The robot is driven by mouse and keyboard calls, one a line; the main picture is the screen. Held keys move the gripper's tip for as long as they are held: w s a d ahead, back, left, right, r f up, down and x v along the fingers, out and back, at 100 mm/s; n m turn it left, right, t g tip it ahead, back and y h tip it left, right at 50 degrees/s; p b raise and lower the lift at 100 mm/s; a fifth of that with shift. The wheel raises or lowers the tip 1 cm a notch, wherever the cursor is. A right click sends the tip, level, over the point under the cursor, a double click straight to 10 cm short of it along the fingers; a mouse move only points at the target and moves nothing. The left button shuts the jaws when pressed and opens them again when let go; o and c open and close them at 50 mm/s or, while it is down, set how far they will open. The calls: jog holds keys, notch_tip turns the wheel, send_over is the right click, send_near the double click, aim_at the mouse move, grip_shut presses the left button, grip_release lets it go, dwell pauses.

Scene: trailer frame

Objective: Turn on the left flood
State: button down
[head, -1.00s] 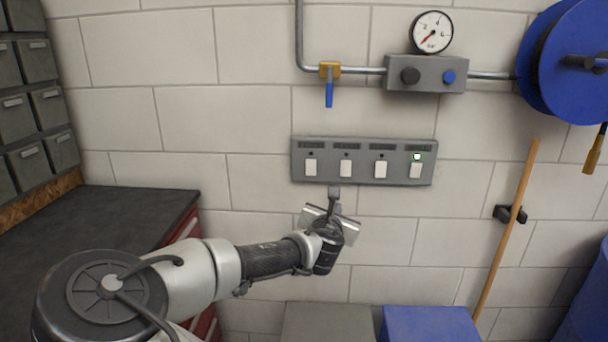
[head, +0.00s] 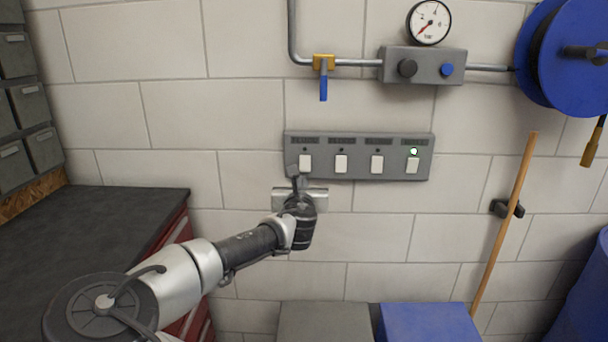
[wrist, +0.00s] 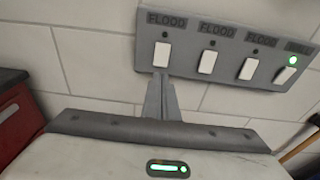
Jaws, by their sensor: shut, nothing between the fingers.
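A grey switch panel (head: 359,173) on the wall holds a row of white rocker switches. In the wrist view, three labels read "FLOOD" and the rightmost label is only partly legible. The leftmost flood switch (head: 305,163) also shows in the wrist view (wrist: 161,55); the lamp above it is dark. The rightmost switch (head: 412,166) has a lit green lamp (head: 414,151). My gripper (head: 294,172) is shut and empty. Its tips (wrist: 161,76) are at the panel's lower left, just below the leftmost switch; I cannot tell whether they touch it.
A pipe with a blue-handled valve (head: 323,88) and a gauge (head: 429,22) runs above the panel. A dark-topped cabinet (head: 90,220) stands at left. A grey box (head: 325,322) and a blue box (head: 430,322) are below. A wooden pole (head: 505,220) leans at right.

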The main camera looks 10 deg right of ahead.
aim_at(304, 171)
jog(key=x, duration=0.8)
jog(key=shift+w+d, duration=0.1)
jog(key=shift+w, duration=0.5)
jog(key=shift+w+f, duration=0.1)
jog(key=shift+f, duration=0.15)
jog(key=shift+w+r, duration=0.1)
jog(key=shift+b, duration=0.3)
